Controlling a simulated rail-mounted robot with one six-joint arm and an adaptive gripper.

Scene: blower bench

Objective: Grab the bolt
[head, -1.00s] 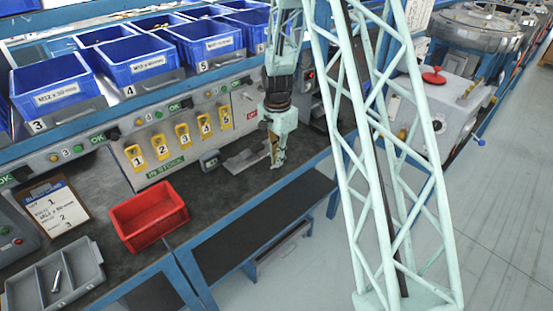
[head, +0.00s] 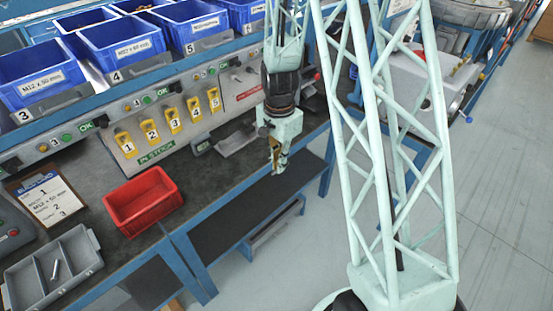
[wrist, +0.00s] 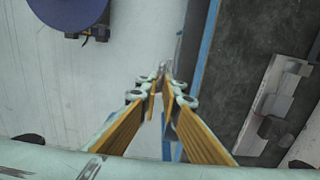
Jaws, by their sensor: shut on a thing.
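My gripper (head: 275,163) hangs by the bench's front edge, right of the red bin, with its fingers pointing down. In the wrist view its two orange-padded fingers (wrist: 163,82) converge on a small silvery piece (wrist: 163,68), which looks like a bolt; its shape is mostly hidden. Another silvery bolt-like piece (head: 55,269) lies in the grey divided tray (head: 93,240) at the lower left of the head view, far from my gripper.
A red bin (head: 123,226) stands on the dark bench. Blue bins (head: 122,47) line the shelf above numbered yellow tags (head: 173,121). A clipboard (head: 47,200) leans at the left. A grey plate (wrist: 273,100) lies on the bench right of the fingers. Pale floor is open at the right.

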